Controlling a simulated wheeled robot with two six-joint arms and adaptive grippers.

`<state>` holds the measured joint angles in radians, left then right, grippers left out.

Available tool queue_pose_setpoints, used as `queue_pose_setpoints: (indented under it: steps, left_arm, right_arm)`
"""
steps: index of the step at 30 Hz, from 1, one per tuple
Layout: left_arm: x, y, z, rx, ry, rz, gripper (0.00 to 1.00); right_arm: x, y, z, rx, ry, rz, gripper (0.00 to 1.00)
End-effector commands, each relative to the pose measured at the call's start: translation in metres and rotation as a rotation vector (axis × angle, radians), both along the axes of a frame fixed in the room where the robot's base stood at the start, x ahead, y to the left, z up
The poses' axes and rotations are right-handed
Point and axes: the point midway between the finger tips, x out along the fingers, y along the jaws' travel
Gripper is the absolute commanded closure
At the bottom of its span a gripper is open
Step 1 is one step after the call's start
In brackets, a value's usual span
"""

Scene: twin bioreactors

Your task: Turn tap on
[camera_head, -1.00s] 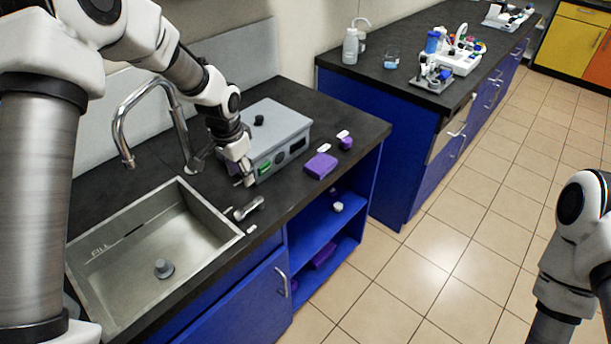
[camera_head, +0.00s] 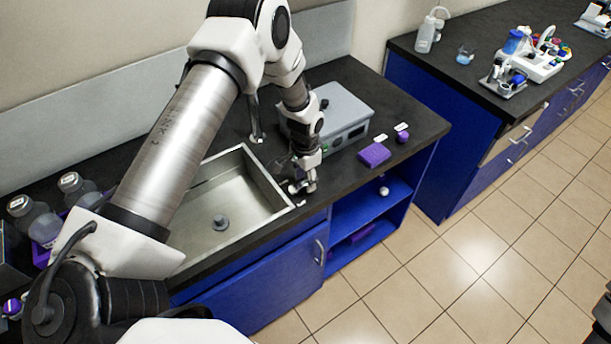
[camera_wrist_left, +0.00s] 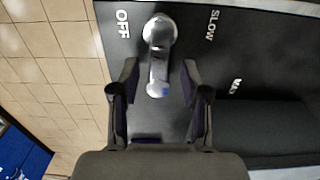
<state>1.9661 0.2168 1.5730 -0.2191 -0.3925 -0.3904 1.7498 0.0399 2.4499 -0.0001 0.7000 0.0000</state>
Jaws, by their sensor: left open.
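The tap handle (camera_wrist_left: 159,62) is a silver lever on a round pivot, with a blue mark near its free end, in the left wrist view. In the head view my left gripper (camera_head: 303,186) is low beside the sink's (camera_head: 272,178) right end. The curved spout (camera_head: 256,122) is mostly hidden behind my arm.
A grey box (camera_head: 340,108) stands behind my left gripper, with a purple block (camera_head: 374,154) to its right. Bottles (camera_head: 36,222) stand at the counter's left. Another bench (camera_head: 420,75) with lab items is at the right, with open floor in front.

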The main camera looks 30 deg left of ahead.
Motion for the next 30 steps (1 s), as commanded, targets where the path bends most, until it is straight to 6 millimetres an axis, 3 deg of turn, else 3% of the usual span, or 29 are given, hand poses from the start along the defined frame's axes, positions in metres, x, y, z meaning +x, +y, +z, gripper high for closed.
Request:
queue_pose_setpoints:
  steps: [1, 5, 20, 30]
  left_arm:
    - [0.0, 0.0, 0.0, 0.0, 0.0, 0.0, 0.54]
    - [0.0, 0.0, 0.0, 0.0, 0.0, 0.0, 1.0]
    - [0.001, 0.001, -0.001, -0.001, -0.002, -0.047, 1.0]
    - [0.005, 0.005, -0.002, 0.0, -0.005, -0.265, 1.0]
  right_arm:
    - [0.0, 0.0, 0.0, 0.0, 0.0, 0.0, 0.6]
    - [0.0, 0.0, 0.0, 0.0, 0.0, 0.0, 0.6]
    - [0.0, 0.0, -0.006, 0.0, 0.0, 0.0, 0.6]
    - [0.0, 0.0, -0.026, 0.0, 0.0, 0.0, 0.6]
